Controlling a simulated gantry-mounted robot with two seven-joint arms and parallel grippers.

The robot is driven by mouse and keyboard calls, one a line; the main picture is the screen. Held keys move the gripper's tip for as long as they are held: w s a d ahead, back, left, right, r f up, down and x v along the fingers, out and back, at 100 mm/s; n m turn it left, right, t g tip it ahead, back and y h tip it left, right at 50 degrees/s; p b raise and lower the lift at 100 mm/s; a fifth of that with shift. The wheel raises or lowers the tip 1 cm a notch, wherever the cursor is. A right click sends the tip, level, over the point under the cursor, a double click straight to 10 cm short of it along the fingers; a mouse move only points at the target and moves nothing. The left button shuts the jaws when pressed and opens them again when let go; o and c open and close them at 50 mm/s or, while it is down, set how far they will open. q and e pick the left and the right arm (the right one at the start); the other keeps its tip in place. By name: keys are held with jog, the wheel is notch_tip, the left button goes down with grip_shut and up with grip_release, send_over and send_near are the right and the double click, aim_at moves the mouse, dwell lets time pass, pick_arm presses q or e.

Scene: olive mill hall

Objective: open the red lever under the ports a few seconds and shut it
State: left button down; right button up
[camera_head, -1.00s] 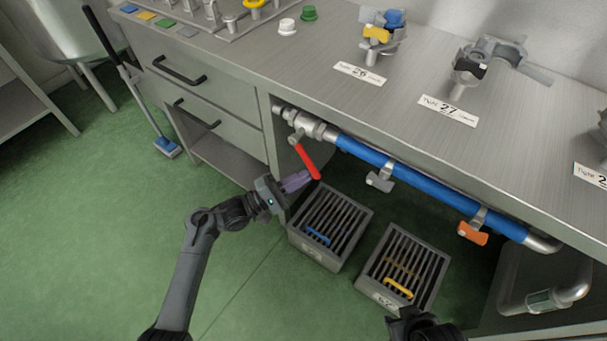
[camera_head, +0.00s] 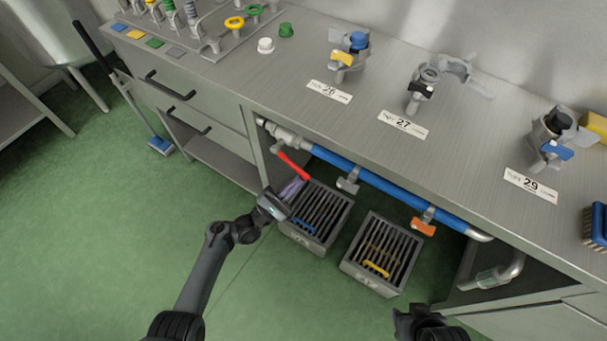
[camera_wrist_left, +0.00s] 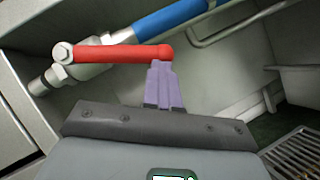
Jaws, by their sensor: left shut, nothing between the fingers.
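The red lever (camera_head: 294,166) sits on a metal valve (camera_head: 283,136) at the left end of the blue pipe under the bench. It slants down to the right, at an angle to the pipe. In the left wrist view the lever (camera_wrist_left: 120,54) runs nearly level from its pivot bolt. My left gripper (camera_head: 298,183) is shut and empty, its purple fingers just below the lever's free end. In the left wrist view the fingertips (camera_wrist_left: 160,66) meet the lever's lower edge near that end; I cannot tell if they press. My right gripper (camera_head: 418,320) is at the bottom edge, its jaws unclear.
The blue pipe (camera_head: 385,182) carries a grey tap and an orange-handled tap (camera_head: 424,226). Two slatted crates (camera_head: 345,205) (camera_head: 409,236) stand on the floor below. Numbered ports (camera_head: 420,90) stand on the bench top.

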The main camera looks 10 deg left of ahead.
pick_arm(q)
jog(key=shift+s+d+r+n+t+y+p, duration=0.1)
jog(key=shift+d+r+n+t+y+p, duration=0.3)
jog(key=shift+n, duration=0.45)
jog(key=shift+s+d+r+n+t+y+p, duration=0.1)
jog(key=shift+d+r+n+t+y+p, duration=0.1)
jog(key=shift+r+n+t+p, duration=0.45)
jog(key=shift+s+d+r+n+t+y+p, duration=0.1)
jog(key=shift+d+r+n+t+y+p, duration=0.2)
jog(key=shift+n, duration=0.7)
jog(key=shift+a+f, duration=0.1)
jog(key=shift+f, duration=0.05)
